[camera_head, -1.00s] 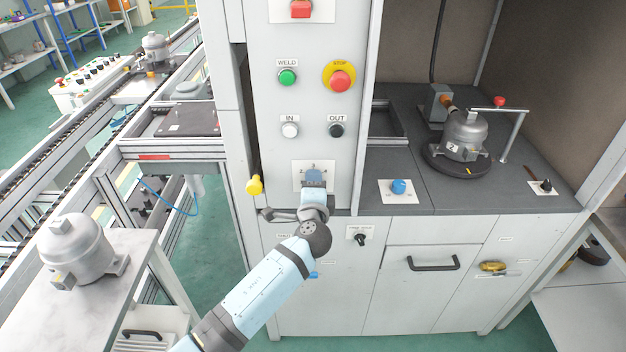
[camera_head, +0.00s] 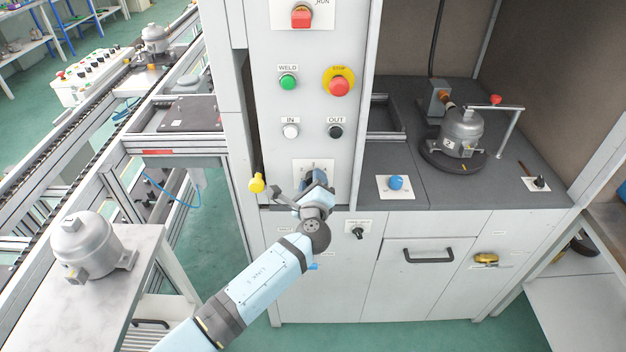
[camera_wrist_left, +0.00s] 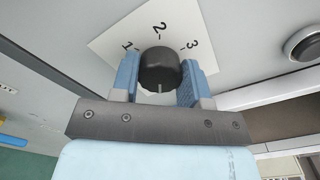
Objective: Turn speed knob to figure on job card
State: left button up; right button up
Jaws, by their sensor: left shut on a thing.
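The speed knob (camera_wrist_left: 160,66) is black and round, on a white plate (camera_wrist_left: 112,45) marked 1, 2 and 3. My left gripper (camera_head: 315,181) is shut on it, with one blue finger on each side in the left wrist view. A short pale line shows on the knob's near side, away from the figures. In the head view the plate (camera_head: 301,166) sits low on the grey panel, and my gripper hides most of the knob. My right gripper is out of view. I cannot make out a job card.
Above the knob are the IN button (camera_head: 290,131), OUT button (camera_head: 336,131), green WELD button (camera_head: 288,83) and red STOP button (camera_head: 339,85). A yellow knob (camera_head: 257,184) sticks out to the left. A blue knob (camera_head: 396,183) sits on the dark worktop to the right.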

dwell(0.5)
pick_arm(q)
jog(key=o, duration=0.8)
jog(key=shift+o, duration=0.6)
jog(key=s+b, duration=0.1)
jog(key=s, duration=1.2)
jog(key=shift+s, duration=0.4)
